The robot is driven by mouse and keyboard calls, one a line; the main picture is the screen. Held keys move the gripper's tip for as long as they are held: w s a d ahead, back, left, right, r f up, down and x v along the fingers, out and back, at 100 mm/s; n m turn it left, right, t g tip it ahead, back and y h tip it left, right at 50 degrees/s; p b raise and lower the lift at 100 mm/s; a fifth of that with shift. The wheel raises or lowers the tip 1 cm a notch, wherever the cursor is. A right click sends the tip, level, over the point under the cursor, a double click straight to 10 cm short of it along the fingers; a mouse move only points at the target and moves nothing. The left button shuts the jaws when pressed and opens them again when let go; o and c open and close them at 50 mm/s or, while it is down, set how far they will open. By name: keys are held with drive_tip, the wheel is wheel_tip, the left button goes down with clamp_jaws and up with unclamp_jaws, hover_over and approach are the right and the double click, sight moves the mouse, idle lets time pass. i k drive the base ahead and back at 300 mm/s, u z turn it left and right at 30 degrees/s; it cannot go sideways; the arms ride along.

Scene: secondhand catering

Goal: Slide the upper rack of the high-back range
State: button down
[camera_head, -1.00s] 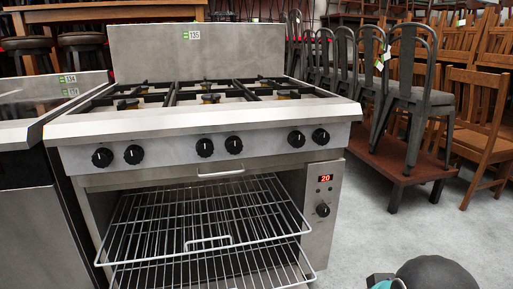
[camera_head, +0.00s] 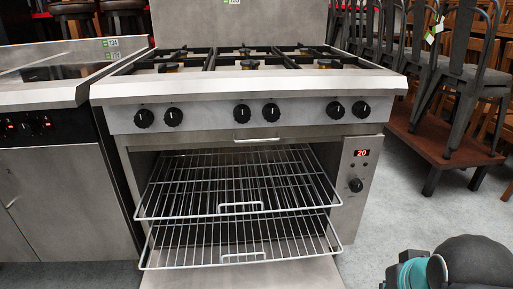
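The high-back range (camera_head: 250,94) stands in the middle of the head view, with burners on top and a row of black knobs. Its oven door (camera_head: 245,275) is folded down open. The upper rack (camera_head: 185,193) is a wire shelf in the open oven, its front standing forward of the opening, with a small wire handle at its front edge. A lower rack (camera_head: 185,250) sits below it, also forward, with a similar handle. A dark rounded part and a teal part of my own arm show at bottom right. My gripper is not in view.
A second steel unit (camera_head: 70,190) adjoins the range on the left. A control panel with a red display (camera_head: 361,153) is right of the oven. Stacked metal chairs (camera_head: 465,85) stand on a brown platform (camera_head: 440,150) at right. Grey floor (camera_head: 385,225) is clear between range and platform.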

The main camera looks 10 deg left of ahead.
sight(136, 213)
drive_tip(key=z, duration=1.45)
drive_tip(key=k, duration=1.8)
drive_tip(key=u, duration=1.65)
drive_tip(key=i, duration=1)
